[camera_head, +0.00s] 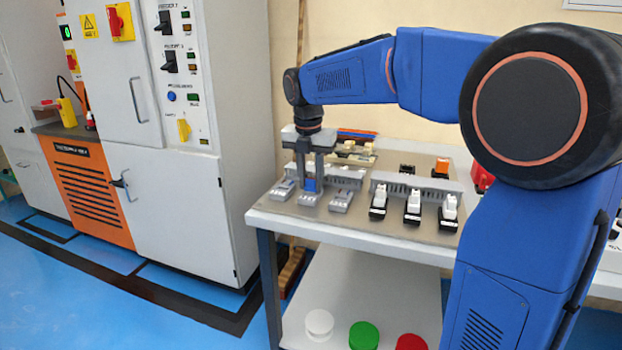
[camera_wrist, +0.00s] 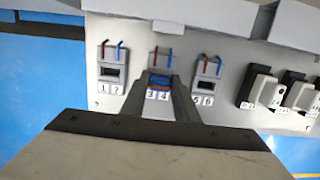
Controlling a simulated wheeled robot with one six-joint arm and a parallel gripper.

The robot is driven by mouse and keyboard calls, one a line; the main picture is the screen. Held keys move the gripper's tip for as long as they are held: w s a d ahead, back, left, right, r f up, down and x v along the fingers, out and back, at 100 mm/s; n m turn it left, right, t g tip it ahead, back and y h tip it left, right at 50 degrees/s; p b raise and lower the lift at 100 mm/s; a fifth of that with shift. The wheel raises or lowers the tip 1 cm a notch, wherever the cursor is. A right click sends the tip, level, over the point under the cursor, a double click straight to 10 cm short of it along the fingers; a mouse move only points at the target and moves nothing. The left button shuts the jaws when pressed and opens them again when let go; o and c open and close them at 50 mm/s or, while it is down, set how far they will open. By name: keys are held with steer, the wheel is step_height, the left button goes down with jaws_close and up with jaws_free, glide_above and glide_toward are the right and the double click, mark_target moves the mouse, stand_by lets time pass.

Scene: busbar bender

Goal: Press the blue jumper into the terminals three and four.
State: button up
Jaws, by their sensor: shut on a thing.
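My gripper (camera_head: 311,178) points down over the board and is shut on the blue jumper (camera_head: 311,184). In the wrist view the blue jumper (camera_wrist: 159,80) shows between the two fingertips (camera_wrist: 160,88). It lies at the middle grey terminal block (camera_wrist: 161,59), just behind the labels 3 and 4. A brown and a blue wire rise from this block. The fingers hide part of it, and I cannot tell whether the jumper is seated or just above. The middle block (camera_head: 311,199) is directly below the gripper in the head view.
Similar blocks stand on both sides, labelled 1 and 2 (camera_wrist: 112,72) and 5 and 6 (camera_wrist: 206,76). Grey wire ducts (camera_head: 420,183) run behind. Black-and-white switches (camera_head: 413,207) stand to the right on the table (camera_head: 350,230). A tall grey cabinet (camera_head: 180,215) stands left.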

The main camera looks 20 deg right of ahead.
steer(key=shift+f, duration=0.35)
steer(key=o, duration=1.1)
step_height(320, 180, up, 17)
steer(key=s+a, duration=0.1)
steer(key=shift+s, duration=0.35)
steer(key=shift+a+r, duration=0.1)
